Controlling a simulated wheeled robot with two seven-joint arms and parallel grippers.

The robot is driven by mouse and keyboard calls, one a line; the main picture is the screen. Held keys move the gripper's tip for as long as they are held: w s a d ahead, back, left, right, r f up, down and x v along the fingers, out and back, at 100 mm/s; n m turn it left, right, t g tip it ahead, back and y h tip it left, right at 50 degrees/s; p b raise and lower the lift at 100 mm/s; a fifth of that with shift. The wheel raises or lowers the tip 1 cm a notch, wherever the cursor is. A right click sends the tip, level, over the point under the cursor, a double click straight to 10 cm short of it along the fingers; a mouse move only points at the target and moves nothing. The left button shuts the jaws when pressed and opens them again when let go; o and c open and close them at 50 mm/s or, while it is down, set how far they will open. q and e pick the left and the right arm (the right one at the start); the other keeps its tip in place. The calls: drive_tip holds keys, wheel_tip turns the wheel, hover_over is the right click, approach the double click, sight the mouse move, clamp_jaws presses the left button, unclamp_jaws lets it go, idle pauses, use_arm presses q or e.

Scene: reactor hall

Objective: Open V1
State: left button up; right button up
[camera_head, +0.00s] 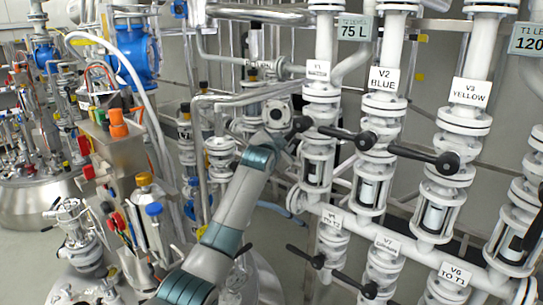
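The V1 label (318,70) is on the leftmost white pipe column of the valve row, below the 75 L sign. The black hub of V1's handle (302,124) shows at the front of that column. My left arm rises from the bottom, and its gripper end (290,134) is right beside this hub. The wrist covers the area left of the hub, so V1's lever is hidden. My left fingers are too small and covered to tell whether they are open or touch the handle. My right gripper is not in view.
V2's black handle (365,140) points left, close to the right of V1's hub. V3's handle (448,162) is further right. Lower handles (370,290) stick out below. Hoses, fittings and a steel vessel (35,203) crowd the left.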

use_arm(q)
drive_tip(key=b+v, duration=0.4)
drive_tip(key=v, duration=0.9)
